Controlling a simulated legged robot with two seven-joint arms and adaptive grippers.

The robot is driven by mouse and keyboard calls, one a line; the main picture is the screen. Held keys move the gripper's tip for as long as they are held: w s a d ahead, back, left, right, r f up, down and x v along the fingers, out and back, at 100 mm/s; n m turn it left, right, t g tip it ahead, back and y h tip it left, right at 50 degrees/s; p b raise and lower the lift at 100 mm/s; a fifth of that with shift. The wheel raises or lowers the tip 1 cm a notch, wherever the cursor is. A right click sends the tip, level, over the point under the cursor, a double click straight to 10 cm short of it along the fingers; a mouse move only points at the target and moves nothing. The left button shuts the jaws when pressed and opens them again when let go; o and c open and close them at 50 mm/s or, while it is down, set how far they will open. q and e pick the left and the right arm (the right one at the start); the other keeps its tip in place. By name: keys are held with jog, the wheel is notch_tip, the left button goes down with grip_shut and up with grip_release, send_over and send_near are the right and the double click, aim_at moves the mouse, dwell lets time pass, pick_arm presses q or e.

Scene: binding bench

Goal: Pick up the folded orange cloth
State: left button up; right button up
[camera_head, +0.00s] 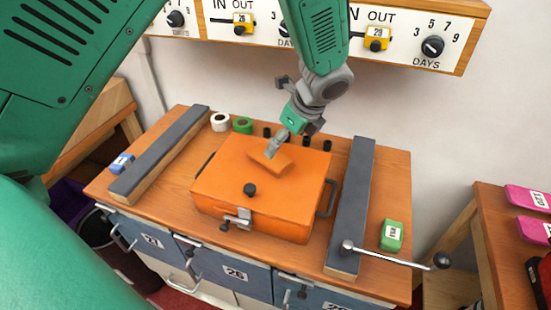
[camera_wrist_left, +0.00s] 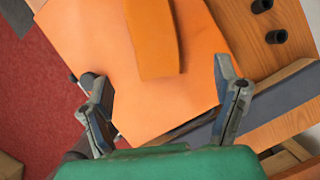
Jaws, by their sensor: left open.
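The folded orange cloth (camera_head: 283,163) lies on the lid of an orange case (camera_head: 230,176), almost the same colour as it. In the left wrist view the cloth (camera_wrist_left: 153,40) is a darker orange strip at the top middle, on the paler orange lid (camera_wrist_left: 190,105). My left gripper (camera_head: 274,150) points down at the cloth in the head view and covers part of it. In the left wrist view my left gripper (camera_wrist_left: 157,72) has its fingers wide apart, with the cloth's near end between and beyond the tips. Contact cannot be told. My right gripper is not in view.
The case stands on a wooden bench (camera_head: 395,200) between two dark-topped bars (camera_head: 160,152) (camera_head: 352,205). White tape (camera_head: 220,121), green tape (camera_head: 242,125) and several black pegs line the back. A green block (camera_head: 391,235) and a metal lever (camera_head: 395,256) are at right.

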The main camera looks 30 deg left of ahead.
pick_arm(q)
jog(key=x, duration=0.2)
jog(key=a+x, duration=0.1)
jog(key=x, duration=0.5)
jog(key=shift+s+a+r+p, duration=0.1)
jog(key=shift+a+r+p, duration=0.15)
jog(key=shift+r+p, duration=0.15)
jog(key=shift+d+f, duration=0.25)
jog(key=shift+d+r, duration=0.1)
jog(key=shift+d, duration=0.1)
jog(key=shift+a, duration=0.15)
jog(key=c, duration=0.7)
jog(key=shift+a, duration=0.15)
jog(key=c, duration=0.5)
jog(key=shift+a, duration=0.2)
jog(key=shift+c, duration=0.2)
notch_tip(320, 180, up, 10)
jog(key=shift+d+f, duration=0.1)
jog(key=shift+c, duration=0.2)
